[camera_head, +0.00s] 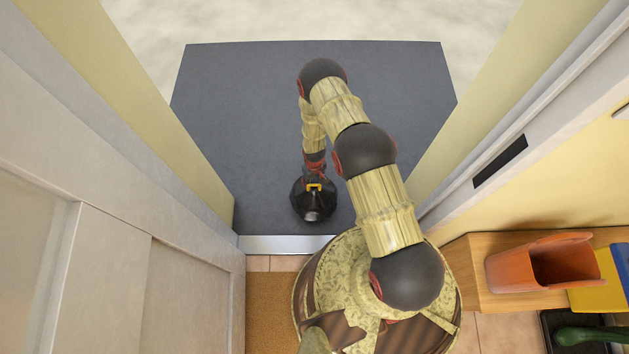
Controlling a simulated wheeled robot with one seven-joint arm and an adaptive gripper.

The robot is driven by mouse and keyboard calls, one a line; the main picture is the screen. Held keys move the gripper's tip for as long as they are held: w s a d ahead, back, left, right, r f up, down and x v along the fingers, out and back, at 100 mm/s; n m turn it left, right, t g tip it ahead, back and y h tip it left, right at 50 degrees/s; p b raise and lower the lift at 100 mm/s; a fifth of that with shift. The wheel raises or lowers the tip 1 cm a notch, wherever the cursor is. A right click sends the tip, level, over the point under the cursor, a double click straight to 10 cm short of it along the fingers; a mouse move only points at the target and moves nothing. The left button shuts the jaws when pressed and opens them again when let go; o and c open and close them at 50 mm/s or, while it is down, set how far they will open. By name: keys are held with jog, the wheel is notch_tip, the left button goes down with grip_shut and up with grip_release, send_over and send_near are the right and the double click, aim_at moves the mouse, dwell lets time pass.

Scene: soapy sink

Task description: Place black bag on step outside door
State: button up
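The black bag (313,207) is a small, dark, shiny bundle with a yellow tie at its top. It is over the near part of the grey step (250,110), just beyond the door sill; from above I cannot tell if it rests on the step or hangs just over it. My arm reaches out through the doorway and bends down to the bag. My gripper (314,180) is right at the bag's top, and its fingers are too small and dark to make out.
A metal sill (285,244) crosses the doorway, with a brown mat (268,305) inside. The white door (150,260) is at left. At right, an orange bin (540,264) is on a wooden bench (465,272). The step's left and far parts are bare.

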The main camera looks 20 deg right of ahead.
jog(key=w+r+m+t+p, duration=0.1)
jog(key=w+r+p, duration=0.15)
jog(key=r, duration=2.35)
jog(key=w+r+t+p, duration=0.1)
jog(key=w+r+p, duration=0.15)
jog(key=r, duration=2.35)
jog(key=s+r+m+t, duration=0.1)
jog(key=s+r, duration=0.5)
jog(key=r, duration=0.4)
jog(key=s+r+m+t, duration=0.1)
jog(key=s+r, duration=0.4)
jog(key=r, duration=0.5)
jog(key=s+r, duration=0.4)
jog(key=s, duration=0.4)
jog(key=s+r+t, duration=0.1)
jog(key=s+r, duration=0.2)
jog(key=s, duration=0.6)
jog(key=shift+d+r+m+t+b, duration=0.3)
jog(key=shift+r+b, duration=0.05)
jog(key=shift+b, duration=0.05)
jog(key=shift+w, duration=0.1)
